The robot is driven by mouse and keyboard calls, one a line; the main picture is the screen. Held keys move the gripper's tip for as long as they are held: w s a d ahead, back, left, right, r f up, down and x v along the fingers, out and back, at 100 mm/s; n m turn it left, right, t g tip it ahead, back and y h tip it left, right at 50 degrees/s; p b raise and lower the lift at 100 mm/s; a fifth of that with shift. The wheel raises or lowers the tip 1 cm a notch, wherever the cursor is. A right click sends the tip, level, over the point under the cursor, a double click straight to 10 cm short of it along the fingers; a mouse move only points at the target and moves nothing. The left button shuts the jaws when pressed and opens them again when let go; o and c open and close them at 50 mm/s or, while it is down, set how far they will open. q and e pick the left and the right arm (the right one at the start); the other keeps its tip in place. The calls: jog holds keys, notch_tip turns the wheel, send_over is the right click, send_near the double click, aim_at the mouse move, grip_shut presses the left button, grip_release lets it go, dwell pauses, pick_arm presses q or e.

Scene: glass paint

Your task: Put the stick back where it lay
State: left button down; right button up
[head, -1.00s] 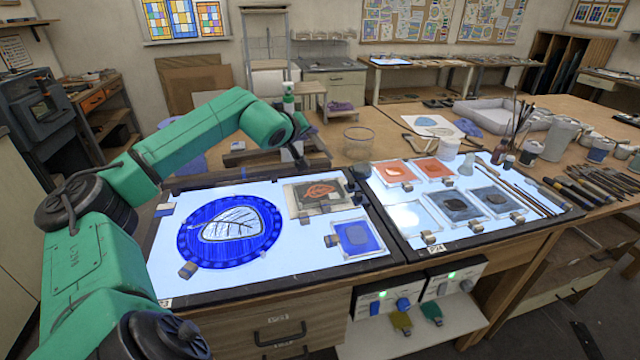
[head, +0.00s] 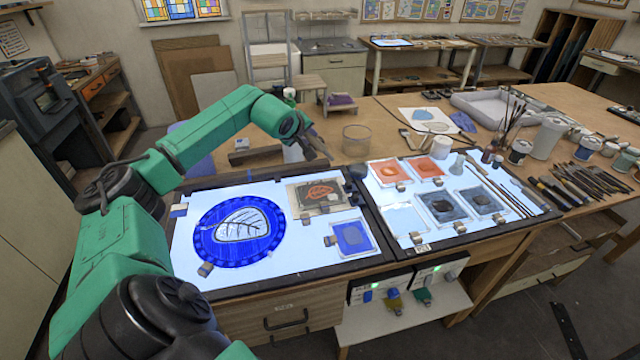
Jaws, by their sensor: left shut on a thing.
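My left gripper (head: 320,149) is raised above the bench just behind the left light panel (head: 315,252), with its dark fingers pointing down and to the right. It is shut on a thin thing, taken to be the stick, which is too small and dark here to make out. Several slim sticks and brushes (head: 503,190) lie side by side along the right edge of the right light panel (head: 437,238), apart from the gripper. My right gripper is not in view.
The left panel bears a round blue glass piece with a leaf (head: 238,231) and a blue square (head: 352,237). The right panel carries several glass squares. A clear glass (head: 356,143) stands near the gripper. A brush jar (head: 492,153) and bottles stand at the right.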

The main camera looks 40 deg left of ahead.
pick_arm(q)
jog(key=shift+w+r+n+g+b, duration=0.1)
jog(key=shift+r+n+g+b, duration=0.1)
jog(key=shift+n+g+b, duration=0.2)
jog(key=shift+f+n+g+h, duration=0.2)
jog(key=shift+n+g+h, duration=0.2)
jog(key=shift+g+h, duration=0.1)
jog(key=shift+r+n+g+h, duration=0.1)
jog(key=shift+n+g+h, duration=0.3)
jog(key=shift+n+g, duration=0.1)
jog(key=shift+d+n+g+h, duration=0.1)
jog(key=shift+n+g+h, duration=0.7)
jog(key=shift+f+n+g+h, duration=0.2)
jog(key=shift+n+g+h, duration=0.1)
jog(key=shift+g, duration=0.1)
jog(key=shift+r, duration=0.1)
